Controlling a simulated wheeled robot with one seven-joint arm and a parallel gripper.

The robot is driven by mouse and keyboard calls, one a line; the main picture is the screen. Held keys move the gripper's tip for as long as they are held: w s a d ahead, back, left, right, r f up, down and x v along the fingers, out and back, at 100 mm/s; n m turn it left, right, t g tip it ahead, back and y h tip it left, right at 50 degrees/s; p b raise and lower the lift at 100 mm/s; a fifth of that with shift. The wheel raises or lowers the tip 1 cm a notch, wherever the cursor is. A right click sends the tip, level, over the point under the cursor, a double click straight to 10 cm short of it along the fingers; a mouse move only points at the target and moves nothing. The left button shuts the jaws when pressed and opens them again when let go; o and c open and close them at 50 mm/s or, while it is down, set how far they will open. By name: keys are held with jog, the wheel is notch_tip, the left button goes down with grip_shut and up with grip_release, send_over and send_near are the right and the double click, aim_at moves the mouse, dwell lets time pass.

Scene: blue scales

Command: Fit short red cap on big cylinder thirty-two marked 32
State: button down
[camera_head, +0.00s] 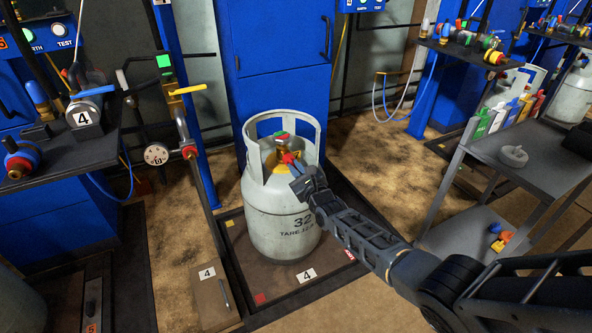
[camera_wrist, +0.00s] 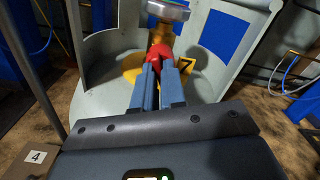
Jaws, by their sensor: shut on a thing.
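The big grey cylinder marked 32 (camera_head: 277,215) stands upright on the scale platform (camera_head: 238,255), with an open collar around its brass valve (camera_head: 189,152). The valve also shows in the wrist view (camera_wrist: 158,34) under a round grey handwheel (camera_wrist: 167,9). My gripper (camera_head: 298,169) reaches inside the collar from the right. In the wrist view its two blue-grey fingers (camera_wrist: 164,74) are shut on the short red cap (camera_wrist: 159,53). The cap is at the valve's near side, in line with it. The fingers partly hide it, and I cannot tell how far it is seated.
The collar wall (camera_wrist: 228,50) stands close to the right of my fingers. A blue post (camera_head: 180,90) and gauge (camera_head: 156,154) are left of the cylinder.

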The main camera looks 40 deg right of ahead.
jog(key=c, duration=1.1)
grip_release()
jog(key=shift+p+v, duration=2.1)
jog(key=shift+v, duration=1.85)
